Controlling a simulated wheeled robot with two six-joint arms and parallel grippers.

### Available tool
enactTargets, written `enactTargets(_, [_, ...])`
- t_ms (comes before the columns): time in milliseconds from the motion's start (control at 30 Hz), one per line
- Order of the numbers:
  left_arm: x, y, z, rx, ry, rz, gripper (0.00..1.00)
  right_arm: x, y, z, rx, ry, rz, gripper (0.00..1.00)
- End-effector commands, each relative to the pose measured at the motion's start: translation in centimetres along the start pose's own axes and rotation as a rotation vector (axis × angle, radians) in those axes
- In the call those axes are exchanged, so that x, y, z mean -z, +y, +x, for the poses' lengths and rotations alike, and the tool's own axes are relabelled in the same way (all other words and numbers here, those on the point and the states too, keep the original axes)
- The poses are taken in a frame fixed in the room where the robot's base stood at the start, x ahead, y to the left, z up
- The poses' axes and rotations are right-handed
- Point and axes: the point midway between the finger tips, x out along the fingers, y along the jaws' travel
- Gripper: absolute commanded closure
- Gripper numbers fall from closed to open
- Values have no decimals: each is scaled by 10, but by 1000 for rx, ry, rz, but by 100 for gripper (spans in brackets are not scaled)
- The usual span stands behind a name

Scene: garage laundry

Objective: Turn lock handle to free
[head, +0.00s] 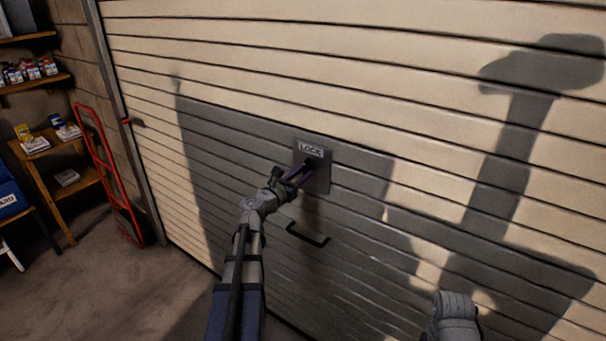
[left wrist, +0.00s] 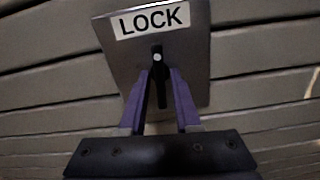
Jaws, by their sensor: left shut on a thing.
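The lock plate (head: 323,176) is a grey metal plate with a white LOCK label, fixed to the slatted garage door. In the left wrist view the plate (left wrist: 196,62) fills the top middle. The dark lock handle (left wrist: 158,72) hangs down from a bright round pivot and looks about upright against the plate. My left gripper (left wrist: 160,85) is shut on the lock handle, with its purple fingers on either side of it. In the head view my left gripper (head: 302,174) reaches the plate from the lower left and hides most of the handle.
A black pull handle (head: 307,236) sits on the door just below the plate. A red hand truck (head: 108,175) stands by the wall at left, near wooden shelves (head: 35,170) with small boxes. The concrete floor (head: 130,290) at lower left is clear.

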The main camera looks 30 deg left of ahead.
Motion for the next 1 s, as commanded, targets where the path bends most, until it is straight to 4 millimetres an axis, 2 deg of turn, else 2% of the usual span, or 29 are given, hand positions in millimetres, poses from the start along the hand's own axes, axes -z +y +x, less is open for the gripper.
enactTargets(300, [1,-1,-1,2,1,-87,100,0,0,0,0,0,0,50])
enactTargets(800, [1,-1,-1,2,2,-99,100,0,0,0,0,0,0,50])
enactTargets(833, [1,-1,-1,2,1,-99,65,0,0,0,0,0,0,50])
enactTargets(933, [0,-1,-1,1,1,-99,55,0,0,0,0,0,0,50])
enactTargets(1000, [0,-1,0,1,1,-99,55,0,0,0,0,0,0,50])
